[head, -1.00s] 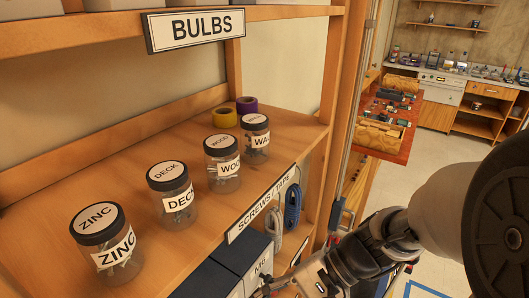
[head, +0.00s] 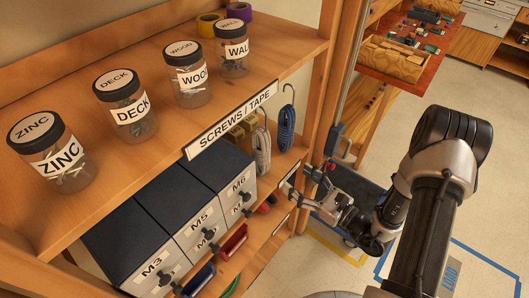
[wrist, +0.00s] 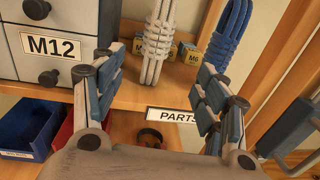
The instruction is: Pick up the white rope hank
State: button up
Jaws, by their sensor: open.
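The white rope hank (head: 262,150) hangs from a hook below the upper shelf, beside a blue hank (head: 286,128). In the wrist view the white hank (wrist: 157,45) hangs upright with a wrap round its middle, its top out of frame. My gripper (head: 308,182) is open and empty, in front of the hanks in the head view. In the wrist view my gripper (wrist: 161,66) has its two fingers apart, with the white hank showing between and beyond them. The blue hank (wrist: 229,32) shows beyond the right finger. I cannot tell the exact distance to the white hank.
Drawer boxes (head: 205,215) stand left of the hanks. Small yellow boxes (wrist: 189,53) stand behind them. A shelf edge with a PARTS label (wrist: 172,115) runs below. A wooden post (head: 335,75) stands right. Labelled jars (head: 128,105) line the upper shelf.

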aim_at(268, 158)
jog(key=b+x, duration=0.3)
jog(key=x, duration=1.2)
jog(key=shift+w+a+r, duration=0.1)
jog(key=shift+a, duration=0.3)
jog(key=shift+c, duration=0.4)
jog(key=c, duration=1.2)
jog(key=shift+c, duration=0.3)
jog(key=shift+r, duration=0.15)
